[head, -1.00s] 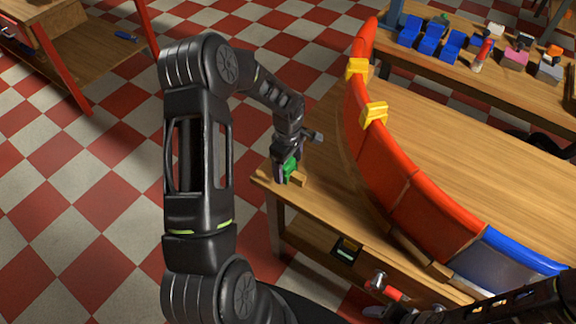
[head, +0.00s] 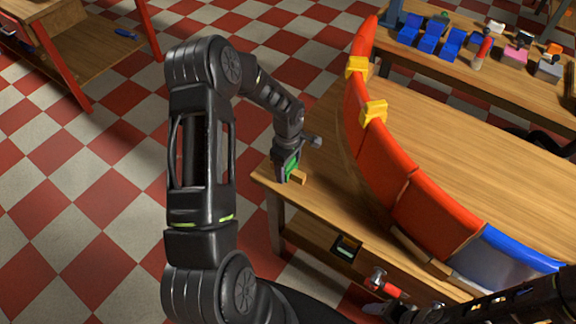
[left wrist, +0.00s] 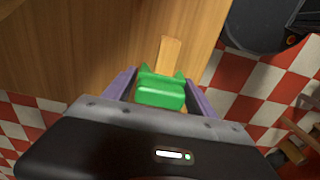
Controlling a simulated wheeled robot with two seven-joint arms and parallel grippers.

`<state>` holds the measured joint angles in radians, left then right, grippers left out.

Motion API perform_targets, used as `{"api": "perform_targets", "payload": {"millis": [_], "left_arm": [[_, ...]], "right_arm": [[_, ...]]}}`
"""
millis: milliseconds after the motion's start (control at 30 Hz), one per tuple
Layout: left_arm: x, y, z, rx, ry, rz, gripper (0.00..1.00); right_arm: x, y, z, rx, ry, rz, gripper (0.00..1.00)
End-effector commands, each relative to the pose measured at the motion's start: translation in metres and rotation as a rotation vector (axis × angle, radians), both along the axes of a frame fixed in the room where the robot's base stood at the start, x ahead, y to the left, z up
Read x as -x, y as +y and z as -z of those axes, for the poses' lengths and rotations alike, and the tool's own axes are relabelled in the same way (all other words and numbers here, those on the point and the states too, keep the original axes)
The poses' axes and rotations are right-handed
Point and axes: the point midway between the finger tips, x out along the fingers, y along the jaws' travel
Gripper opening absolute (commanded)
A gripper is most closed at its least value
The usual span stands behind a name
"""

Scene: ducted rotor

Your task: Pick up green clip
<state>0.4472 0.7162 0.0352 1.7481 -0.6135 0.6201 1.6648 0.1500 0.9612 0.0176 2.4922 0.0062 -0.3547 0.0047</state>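The green clip (left wrist: 161,90) sits between the two purple fingers of my left gripper (left wrist: 160,82) in the left wrist view. The fingers are spread on either side of it, with a narrow gap showing at the left. Contact at the right side is hard to judge. In the head view, my left gripper (head: 289,168) is low at the near left corner of the table, and the clip (head: 292,167) is partly hidden by it. A small wooden piece (head: 298,177) lies beside the clip.
A curved red and blue duct wall (head: 436,214) with yellow clips (head: 373,111) stands on the wooden table (head: 490,150), right of my left gripper. A back bench holds blue blocks (head: 428,38) and other small parts. Checkered floor lies left of the table.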

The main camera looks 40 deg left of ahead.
Motion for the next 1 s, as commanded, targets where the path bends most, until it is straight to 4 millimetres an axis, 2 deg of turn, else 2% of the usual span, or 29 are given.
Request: {"api": "perform_targets", "payload": {"millis": [67,567,833,1000], "left_arm": [[0.000,0.000,0.000,0.000,0.000,0.000,0.58],[0.000,0.000,0.000,0.000,0.000,0.000,0.17],[0.000,0.000,-0.001,0.000,-0.001,0.000,0.16],[-0.001,0.001,-0.015,-0.002,-0.003,0.001,0.16]], "right_arm": [[0.000,0.000,0.000,0.000,0.000,0.000,0.67],[0.000,0.000,0.000,0.000,0.000,0.000,0.67],[0.000,0.000,0.000,0.000,0.000,0.000,0.67],[0.000,0.000,0.004,-0.001,-0.001,-0.001,0.67]]}}
